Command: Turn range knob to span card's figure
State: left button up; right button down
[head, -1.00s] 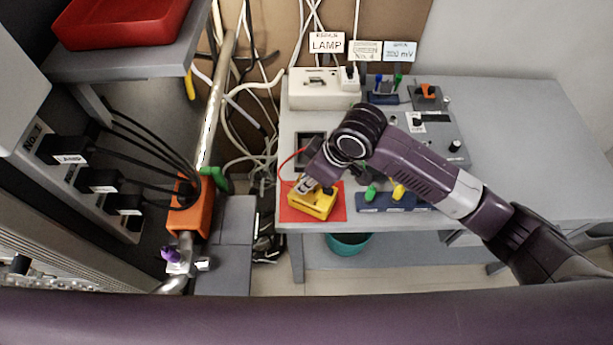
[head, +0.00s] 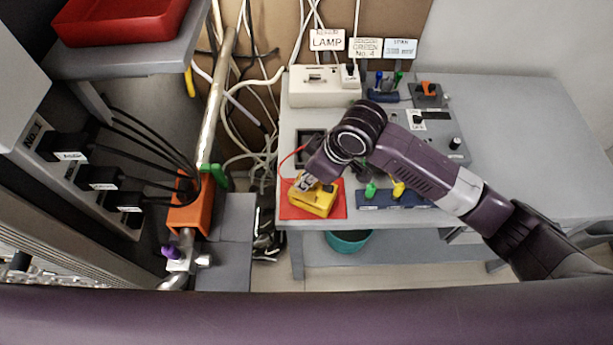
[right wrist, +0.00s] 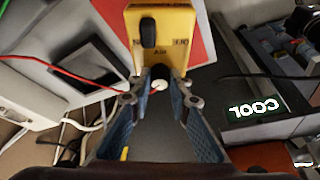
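A yellow box (head: 314,203) stands on a red mat (head: 290,212) at the bench's front left corner. The box's yellow face also shows at the top of the right wrist view (right wrist: 172,32), with a black knob (right wrist: 148,33) and small dark markings, not fully readable. My right gripper (right wrist: 161,76) is at the near end of the box, its fingertips apart on either side of a dark part there. Whether they press on it I cannot tell. The blue span card (head: 400,49) stands at the back; its figure looks like 300 mV. My left gripper is not in view.
A blue holder (head: 375,206) with green and yellow pieces is right of the mat. A white power strip (head: 312,98) and a grey control panel (head: 449,141) lie farther back. A red wire (right wrist: 62,72) runs near my fingers. The bench's right side is clear.

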jog(key=c, duration=1.8)
grip_release()
jog(key=v, duration=1.2)
